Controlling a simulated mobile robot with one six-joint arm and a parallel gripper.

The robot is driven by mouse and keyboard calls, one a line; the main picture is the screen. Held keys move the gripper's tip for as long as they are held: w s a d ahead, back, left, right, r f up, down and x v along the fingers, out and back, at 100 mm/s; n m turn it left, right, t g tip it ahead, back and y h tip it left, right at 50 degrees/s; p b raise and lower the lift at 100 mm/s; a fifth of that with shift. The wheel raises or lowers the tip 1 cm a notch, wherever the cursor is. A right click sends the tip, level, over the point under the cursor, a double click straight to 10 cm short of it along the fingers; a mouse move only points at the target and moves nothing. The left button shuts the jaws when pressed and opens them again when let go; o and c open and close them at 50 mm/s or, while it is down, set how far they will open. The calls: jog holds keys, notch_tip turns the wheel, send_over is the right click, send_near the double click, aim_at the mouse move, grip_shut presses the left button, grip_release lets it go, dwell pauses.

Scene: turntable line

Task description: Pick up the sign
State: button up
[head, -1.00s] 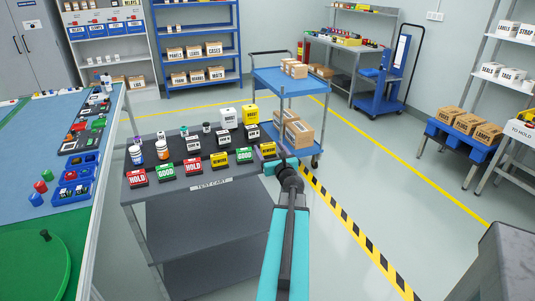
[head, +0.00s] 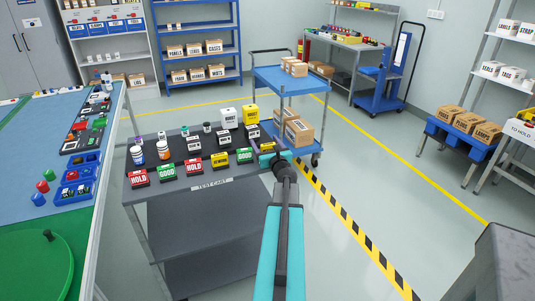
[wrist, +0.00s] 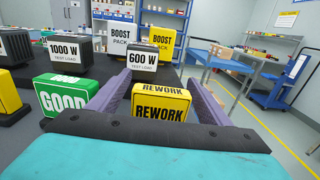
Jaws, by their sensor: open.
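A yellow REWORK sign (wrist: 160,104) stands between the two open fingers of my gripper (wrist: 158,90) in the wrist view. Its lower part is hidden by the gripper body. In the head view this sign (head: 267,146) is at the right end of the front row on the dark cart, partly covered by my gripper (head: 272,158). I cannot tell whether the fingers touch it. To its left are a green GOOD sign (head: 245,155), another yellow REWORK sign (head: 219,160) and red HOLD signs (head: 193,166).
The cart (head: 210,185) labelled TEST CART also holds load blocks (head: 224,143), bottles and Boost Pack boxes (head: 229,118) behind the signs. A blue trolley (head: 290,82) with cartons stands just behind.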

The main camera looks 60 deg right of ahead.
jog(key=c, duration=1.2)
jog(key=shift+r, duration=0.1)
